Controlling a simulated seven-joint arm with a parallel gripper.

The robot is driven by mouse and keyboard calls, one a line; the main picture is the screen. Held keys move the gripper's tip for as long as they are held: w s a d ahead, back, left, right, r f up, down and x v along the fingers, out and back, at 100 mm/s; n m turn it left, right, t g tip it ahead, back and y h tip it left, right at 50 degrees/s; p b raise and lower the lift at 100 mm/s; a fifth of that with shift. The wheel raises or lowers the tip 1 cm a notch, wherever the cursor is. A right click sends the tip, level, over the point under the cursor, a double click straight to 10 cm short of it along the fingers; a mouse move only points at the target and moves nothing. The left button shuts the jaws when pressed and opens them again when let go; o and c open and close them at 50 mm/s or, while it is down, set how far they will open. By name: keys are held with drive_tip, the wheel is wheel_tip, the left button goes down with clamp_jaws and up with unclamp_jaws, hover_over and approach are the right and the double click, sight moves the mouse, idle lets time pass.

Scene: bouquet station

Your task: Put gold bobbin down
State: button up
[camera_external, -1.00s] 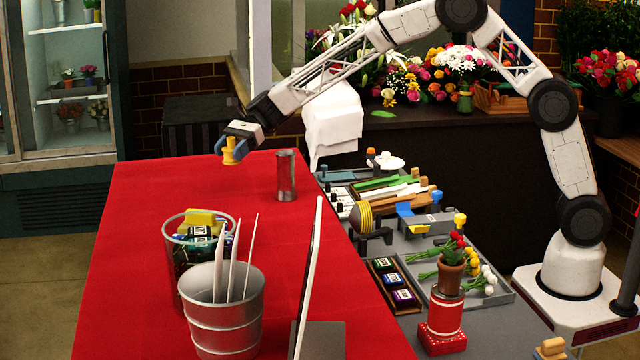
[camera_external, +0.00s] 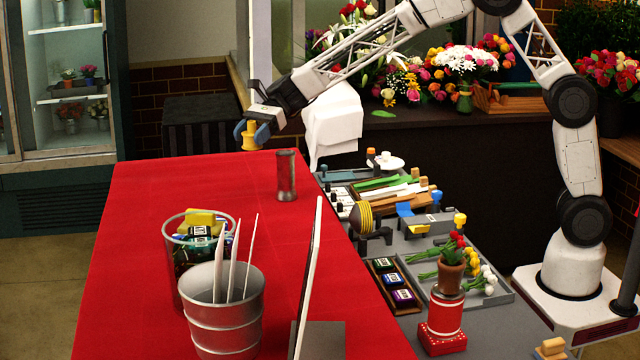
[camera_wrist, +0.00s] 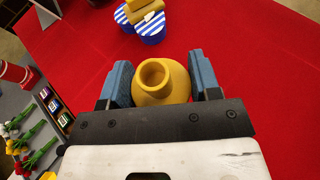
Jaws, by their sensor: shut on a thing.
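The gold bobbin (camera_external: 250,136) is a small yellow spool. My gripper (camera_external: 252,132) is shut on it, with one blue finger on each side, and holds it upright near the far edge of the red table (camera_external: 140,270). In the external view it appears above the cloth, apart from it. In the wrist view the bobbin (camera_wrist: 163,80) sits between the two blue fingers of my gripper (camera_wrist: 162,85), its round hollow top facing the camera. Its lower end is hidden in the wrist view.
A metal cylinder (camera_external: 286,176) stands on the red table, right of the bobbin. A grey bench (camera_external: 410,257) with tools and flowers lies to the right. The left part of the cloth is clear.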

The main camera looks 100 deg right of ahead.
drive_tip(key=s+a+f, duration=0.1)
drive_tip(key=s+a, duration=2)
drive_tip(key=s, duration=0.2)
wheel_tip(320, 180, down, 10)
hover_over(294, 239)
drive_tip(key=shift+w+f, duration=0.1)
drive_tip(key=shift+f, duration=0.7)
idle(0.5)
drive_tip(key=shift+f, duration=1.75)
drive_tip(key=shift+f, duration=0.15)
